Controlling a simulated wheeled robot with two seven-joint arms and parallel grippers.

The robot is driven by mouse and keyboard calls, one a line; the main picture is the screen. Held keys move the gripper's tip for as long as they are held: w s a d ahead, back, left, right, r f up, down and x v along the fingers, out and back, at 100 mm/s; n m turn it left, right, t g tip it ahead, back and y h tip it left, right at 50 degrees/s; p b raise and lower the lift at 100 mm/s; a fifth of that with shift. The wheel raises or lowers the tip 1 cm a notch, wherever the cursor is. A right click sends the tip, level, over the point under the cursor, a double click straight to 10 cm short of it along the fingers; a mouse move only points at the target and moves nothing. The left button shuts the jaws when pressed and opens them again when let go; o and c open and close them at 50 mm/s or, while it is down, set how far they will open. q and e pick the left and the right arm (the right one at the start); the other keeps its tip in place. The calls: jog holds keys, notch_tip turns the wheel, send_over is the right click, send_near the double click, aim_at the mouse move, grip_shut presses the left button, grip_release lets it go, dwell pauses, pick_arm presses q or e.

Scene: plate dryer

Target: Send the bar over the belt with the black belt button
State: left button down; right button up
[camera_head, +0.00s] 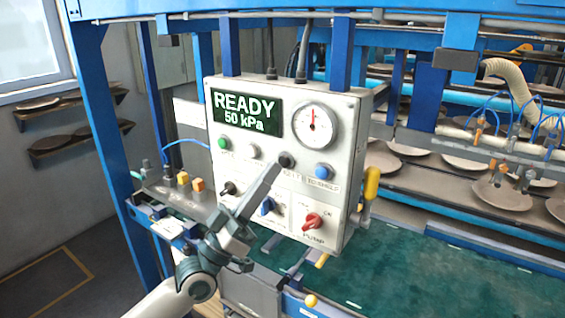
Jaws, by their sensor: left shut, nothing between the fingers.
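The white control box (345,150) stands in the middle of the head view, with a display reading READY 50 kPa (247,112). The black button (287,160) sits in the upper button row, between a white button (253,151) and a blue button (323,171). My left gripper (275,170) is shut and empty, its tip just below and left of the black button. I cannot tell whether it touches. A bar (480,139) with blue hoses and suction cups hangs at the right, above pale plates. The green belt (410,280) runs below. My right gripper is not in view.
A red pump knob (313,221), a blue switch (267,205) and a black switch (229,188) sit low on the box. A yellow handle (371,184) juts from its right side. Blue frame posts (110,150) stand at the left. The visible belt is clear.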

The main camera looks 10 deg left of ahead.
pick_arm(q)
jog(key=shift+w, duration=0.15)
jog(key=shift+w+d, duration=0.15)
jog(key=shift+w, duration=0.1)
